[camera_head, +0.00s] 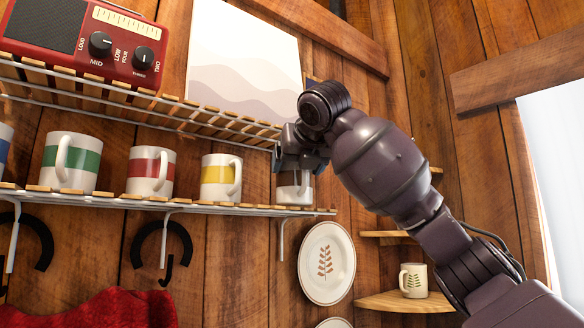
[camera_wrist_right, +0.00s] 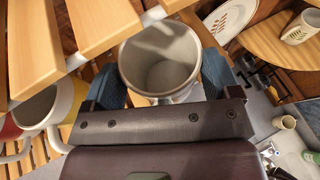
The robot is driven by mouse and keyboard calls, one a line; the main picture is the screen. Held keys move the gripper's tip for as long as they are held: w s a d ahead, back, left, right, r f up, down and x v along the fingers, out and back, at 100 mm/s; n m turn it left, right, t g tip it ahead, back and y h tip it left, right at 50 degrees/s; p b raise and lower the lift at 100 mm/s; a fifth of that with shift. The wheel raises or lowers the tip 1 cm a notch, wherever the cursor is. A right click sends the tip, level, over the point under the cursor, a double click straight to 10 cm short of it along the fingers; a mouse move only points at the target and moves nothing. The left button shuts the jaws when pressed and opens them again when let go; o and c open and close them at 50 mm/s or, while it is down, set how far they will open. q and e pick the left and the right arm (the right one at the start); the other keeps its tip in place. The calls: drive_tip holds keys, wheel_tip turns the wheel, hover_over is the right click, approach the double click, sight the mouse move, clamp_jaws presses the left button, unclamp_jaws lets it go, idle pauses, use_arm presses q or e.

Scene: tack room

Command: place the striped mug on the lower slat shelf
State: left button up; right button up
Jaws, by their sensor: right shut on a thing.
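A white mug with a dark brownish band (camera_head: 294,194) is at the right end of the lower slat shelf (camera_head: 112,201). My right gripper (camera_head: 302,163) reaches in from the right and is shut on it. In the right wrist view the mug's open, empty top (camera_wrist_right: 160,58) sits between the two blue-padded fingers (camera_wrist_right: 160,84). The mug looks upright, with its base at about the slats' level; I cannot tell whether it touches them. The gripper hides its upper part in the head view. My left gripper is not in view.
The upper slat shelf (camera_head: 215,122) overhangs closely and carries a red radio (camera_head: 92,42). A plate (camera_head: 326,263) hangs below right, near a corner shelf (camera_head: 395,303).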

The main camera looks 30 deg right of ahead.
sight(292, 169)
drive_tip(key=w, duration=0.2)
drive_tip(key=w+d+p, duration=0.1)
drive_tip(key=w, duration=0.1)
drive_tip(key=shift+w+d, duration=0.15)
drive_tip(key=shift+d, duration=0.05)
drive_tip(key=shift+f, duration=0.1)
drive_tip(key=shift+s, duration=0.25)
drive_tip(key=shift+f, duration=0.15)
drive_tip(key=o, duration=0.9)
drive_tip(key=shift+w, duration=0.1)
drive_tip(key=shift+o, duration=0.2)
